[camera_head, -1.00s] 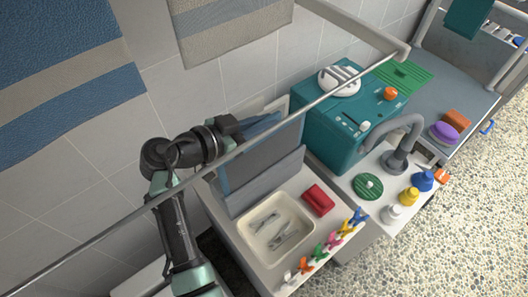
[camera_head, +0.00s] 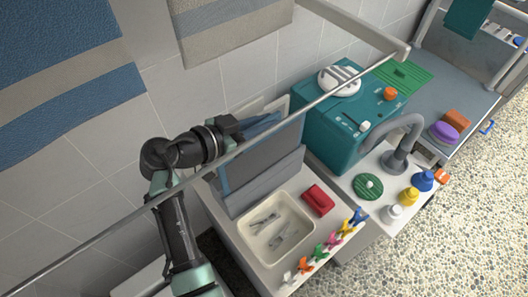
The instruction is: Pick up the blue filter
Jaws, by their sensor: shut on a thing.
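The blue filter (camera_head: 262,124) is a flat blue panel, seen nearly edge-on at the back of a grey upright holder (camera_head: 270,153). My gripper (camera_head: 236,128) is at the filter's left end and is shut on it. The fingertips are small and dark here, so the exact grip is hard to make out. The holder's grey front panel hides the lower part of the filter, so I cannot tell whether it is clear of the holder.
A rail (camera_head: 215,158) crosses in front of my arm. A cream tray (camera_head: 250,252) with grey pegs, a red block (camera_head: 318,199) and several coloured clips stand before the holder. A teal machine (camera_head: 325,137) is close on the right. Towels (camera_head: 228,35) hang above.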

